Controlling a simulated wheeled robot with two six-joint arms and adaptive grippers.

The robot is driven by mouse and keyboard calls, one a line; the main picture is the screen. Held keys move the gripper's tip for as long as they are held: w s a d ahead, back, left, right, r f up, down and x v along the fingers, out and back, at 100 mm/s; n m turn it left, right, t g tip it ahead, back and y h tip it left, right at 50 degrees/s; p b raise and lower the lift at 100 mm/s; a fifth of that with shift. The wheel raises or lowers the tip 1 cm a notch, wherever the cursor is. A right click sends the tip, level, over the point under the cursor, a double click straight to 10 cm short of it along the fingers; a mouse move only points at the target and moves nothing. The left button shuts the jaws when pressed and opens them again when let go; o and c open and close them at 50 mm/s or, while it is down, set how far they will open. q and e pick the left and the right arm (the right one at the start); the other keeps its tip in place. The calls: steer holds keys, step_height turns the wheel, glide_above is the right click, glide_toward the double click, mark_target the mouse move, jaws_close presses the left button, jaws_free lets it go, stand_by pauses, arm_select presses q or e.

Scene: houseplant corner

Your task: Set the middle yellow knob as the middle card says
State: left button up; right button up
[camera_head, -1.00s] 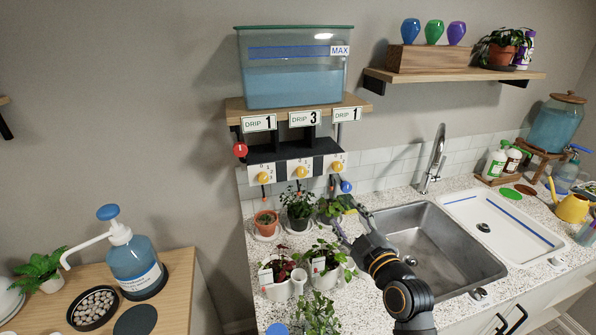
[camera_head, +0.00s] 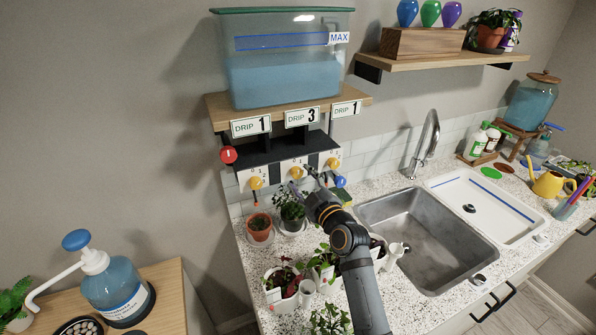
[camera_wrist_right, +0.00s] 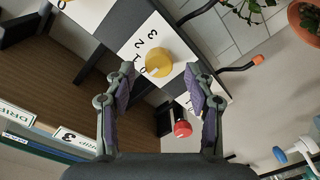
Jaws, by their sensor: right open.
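The middle yellow knob (camera_head: 296,173) sits on a white dial plate under the shelf. In the right wrist view the yellow knob (camera_wrist_right: 158,64) shows beside the marks 0, 1, 2, 3; I cannot tell its exact setting. The middle card (camera_head: 301,117) reads DRIP 3. My right gripper (camera_head: 304,184) is at the middle knob, partly covering its plate. In the wrist view its fingers (camera_wrist_right: 160,78) are apart, with the knob between and just past their tips. My left gripper is not in view.
The left yellow knob (camera_head: 256,183) and right yellow knob (camera_head: 333,163) flank it closely. A red knob (camera_head: 229,155) is at the left end, a blue one (camera_head: 340,182) at lower right. Potted plants (camera_head: 259,227) stand below. A water tank (camera_head: 288,65) is above.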

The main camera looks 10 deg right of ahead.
mark_target(296, 172)
steer(key=shift+x, duration=1.2)
steer(key=shift+c, duration=1.2)
jaws_close()
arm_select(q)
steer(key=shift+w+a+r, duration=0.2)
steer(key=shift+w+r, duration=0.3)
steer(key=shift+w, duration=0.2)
